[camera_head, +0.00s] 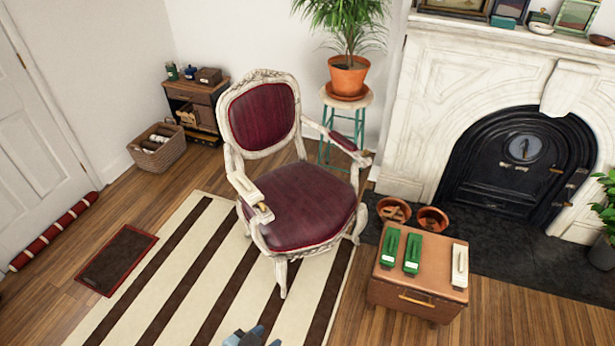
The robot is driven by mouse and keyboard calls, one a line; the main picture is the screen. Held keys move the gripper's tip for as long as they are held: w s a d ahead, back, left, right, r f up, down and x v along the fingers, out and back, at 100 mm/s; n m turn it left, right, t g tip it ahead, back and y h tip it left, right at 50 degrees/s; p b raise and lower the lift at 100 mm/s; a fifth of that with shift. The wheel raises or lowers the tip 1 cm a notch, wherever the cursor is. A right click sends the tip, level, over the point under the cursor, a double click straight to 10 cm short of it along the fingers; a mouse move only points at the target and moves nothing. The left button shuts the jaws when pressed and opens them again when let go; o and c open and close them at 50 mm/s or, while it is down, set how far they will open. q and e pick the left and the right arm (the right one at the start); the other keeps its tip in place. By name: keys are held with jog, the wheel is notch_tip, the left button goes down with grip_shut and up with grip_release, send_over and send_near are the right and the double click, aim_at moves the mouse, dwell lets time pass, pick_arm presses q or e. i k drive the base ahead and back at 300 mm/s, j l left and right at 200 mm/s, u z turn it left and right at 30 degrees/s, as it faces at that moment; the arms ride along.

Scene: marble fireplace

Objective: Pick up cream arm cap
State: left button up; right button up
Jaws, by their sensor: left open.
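One cream arm cap (460,266) with a handle stands at the right end of the brown box top (432,283), right of two green caps. A similar cream piece (245,187) lies along the chair's picture-left armrest. My left gripper (251,338) shows only in part at the bottom edge, over the striped rug. It is open, well below and apart from both cream pieces. My right gripper is not in view.
The maroon chair (302,205) stands between the gripper and the back wall. Green caps (391,247) and (413,254) sit on the box. Terracotta pots (394,210) stand behind it by the fireplace (430,95). The striped rug (180,285) is clear at the left front.

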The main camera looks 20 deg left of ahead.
aim_at(459, 278)
jog(key=i+l, duration=0.25)
jog(key=i, duration=0.25)
jog(key=i+l, duration=0.25)
jog(key=i, duration=0.25)
jog(key=i+l+u, duration=0.1)
jog(key=i, duration=0.45)
jog(key=l, duration=0.1)
